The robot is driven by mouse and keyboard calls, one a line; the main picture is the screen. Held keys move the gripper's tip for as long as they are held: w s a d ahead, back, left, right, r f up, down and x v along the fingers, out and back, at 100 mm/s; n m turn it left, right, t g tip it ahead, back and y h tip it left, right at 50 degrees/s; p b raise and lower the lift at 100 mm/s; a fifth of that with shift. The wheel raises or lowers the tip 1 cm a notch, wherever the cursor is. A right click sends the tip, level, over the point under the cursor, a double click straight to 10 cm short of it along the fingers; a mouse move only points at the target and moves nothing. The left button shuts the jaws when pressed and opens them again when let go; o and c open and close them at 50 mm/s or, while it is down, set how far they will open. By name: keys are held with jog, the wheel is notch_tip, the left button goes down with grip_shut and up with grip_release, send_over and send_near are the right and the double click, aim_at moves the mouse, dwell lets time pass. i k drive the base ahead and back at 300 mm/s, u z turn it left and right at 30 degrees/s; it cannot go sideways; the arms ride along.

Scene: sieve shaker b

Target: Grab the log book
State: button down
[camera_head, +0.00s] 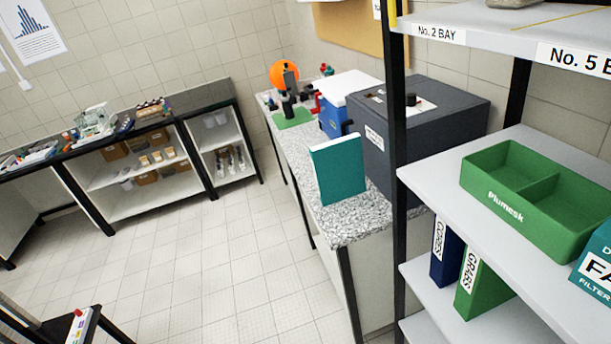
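A teal, upright, book-shaped object with pale page edges (340,171) stands near the front end of a speckled granite bench (351,222). It looks like the log book, but I can read no title on it. It stands in front of a dark grey box-shaped machine (425,130), and I cannot tell whether they touch. My gripper does not show in this view.
A black-posted shelf rack (399,170) rises at right, close by. It holds a green divided tray (535,200), a blue binder (447,253) and a green binder (482,287). The tiled floor (220,245) is open at centre left.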

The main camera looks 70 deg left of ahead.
aim_at(338, 165)
jog(key=u, duration=1.5)
jog(key=k, duration=0.4)
jog(key=u, duration=1)
jog(key=i, duration=2.1)
jog(key=z, duration=0.65)
